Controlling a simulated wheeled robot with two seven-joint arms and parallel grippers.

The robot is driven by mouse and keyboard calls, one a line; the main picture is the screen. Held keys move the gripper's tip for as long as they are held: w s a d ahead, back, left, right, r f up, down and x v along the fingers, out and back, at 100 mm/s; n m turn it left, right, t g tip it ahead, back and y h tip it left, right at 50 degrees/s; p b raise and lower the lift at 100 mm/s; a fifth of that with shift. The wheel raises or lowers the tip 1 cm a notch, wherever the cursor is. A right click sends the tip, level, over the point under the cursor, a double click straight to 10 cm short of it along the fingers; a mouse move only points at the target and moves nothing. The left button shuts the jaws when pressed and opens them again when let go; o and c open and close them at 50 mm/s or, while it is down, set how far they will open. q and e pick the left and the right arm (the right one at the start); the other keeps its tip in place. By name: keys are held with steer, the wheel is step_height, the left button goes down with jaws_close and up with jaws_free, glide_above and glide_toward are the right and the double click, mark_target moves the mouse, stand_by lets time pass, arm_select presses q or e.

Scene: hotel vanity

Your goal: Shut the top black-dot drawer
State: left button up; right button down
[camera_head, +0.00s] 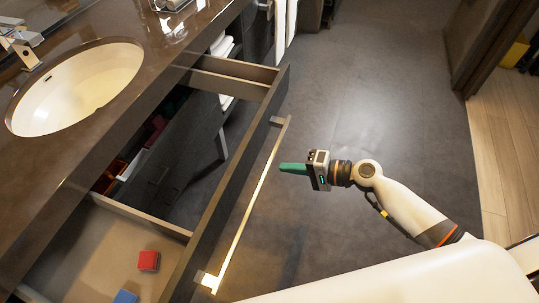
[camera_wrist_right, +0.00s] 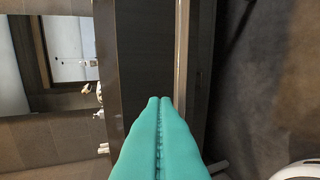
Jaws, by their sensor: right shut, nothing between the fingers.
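The drawer (camera_head: 236,150) is pulled out from the dark vanity. Its long front runs diagonally and carries a long bar handle (camera_head: 247,205) on its outer face. No black dot can be made out. My right gripper (camera_head: 281,167) has green fingers, shut and empty. They point left toward the drawer front, just outside the handle in the head view, with a small apparent gap. In the right wrist view the shut fingertips (camera_wrist_right: 160,100) overlap the dark panel (camera_wrist_right: 145,50) beside a pale bar (camera_wrist_right: 182,50); contact cannot be told. My left gripper is not in view.
A red block (camera_head: 148,260) and a blue block (camera_head: 125,297) lie in the drawer's near section. The countertop (camera_head: 130,115) with an oval sink (camera_head: 75,88) is on the left. Grey floor (camera_head: 370,90) is clear beyond my right arm. White towels (camera_head: 284,25) hang at the back.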

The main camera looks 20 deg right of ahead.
mark_target(246, 163)
steer(key=p+x, duration=0.1)
steer(key=x, duration=0.7)
steer(key=shift+a+r, duration=0.15)
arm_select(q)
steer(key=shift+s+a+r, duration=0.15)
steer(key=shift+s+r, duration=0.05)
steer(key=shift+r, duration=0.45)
arm_select(e)
steer(key=shift+x, duration=0.75)
steer(key=shift+a, duration=0.1)
